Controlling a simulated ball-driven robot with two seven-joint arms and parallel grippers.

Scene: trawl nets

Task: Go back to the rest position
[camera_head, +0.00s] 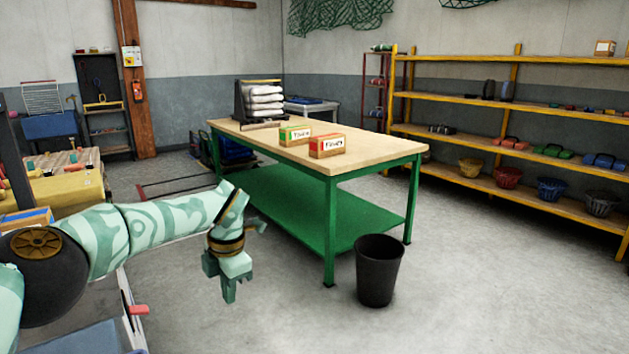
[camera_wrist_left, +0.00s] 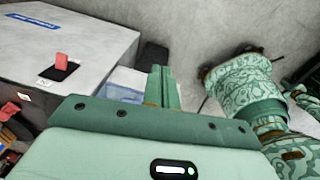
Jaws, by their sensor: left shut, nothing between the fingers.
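My left gripper (camera_head: 229,291) hangs at the end of my left arm, which reaches in from the left in the head view. It points down over open floor, left of the green-legged table (camera_head: 376,167) and apart from it. In the left wrist view its fingers (camera_wrist_left: 160,85) are together with nothing between them. My right gripper is not seen in the head view.
A black bin (camera_head: 378,270) stands by the table's front corner. Two cartons, one green (camera_head: 295,134) and one red (camera_head: 327,146), sit on the table. Yellow shelves (camera_head: 510,127) with baskets line the right wall. The front right floor is clear. A grey surface (camera_wrist_left: 65,50) shows in the wrist view.

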